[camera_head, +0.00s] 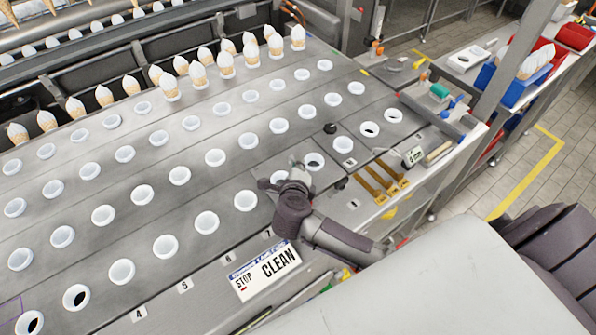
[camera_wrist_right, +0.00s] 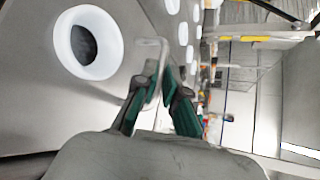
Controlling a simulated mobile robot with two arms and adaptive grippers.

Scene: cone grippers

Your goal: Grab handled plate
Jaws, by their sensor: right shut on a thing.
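The handled plate appears as a grey metal surface (camera_wrist_right: 35,105) with a white-rimmed hole (camera_wrist_right: 88,42) in the right wrist view. A pale bent handle (camera_wrist_right: 150,43) rises from it. My right gripper (camera_wrist_right: 161,80) is shut on this handle, with its green-padded fingers on either side of it. In the head view my right gripper (camera_head: 297,167) is low over the near right part of the grey deck, between white-rimmed holes. My arm and gripper hide most of the handle there. My left gripper is not in view.
Rows of white-rimmed holes cover the deck (camera_head: 225,185); ice cream cones (camera_head: 197,72) stand in the back rows. A "STOP CLEAN" sign (camera_head: 265,270) lies at the front edge. Yellow-brown bars (camera_head: 380,183) and small tools lie right of my gripper. A blue bin (camera_head: 527,85) stands farther right.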

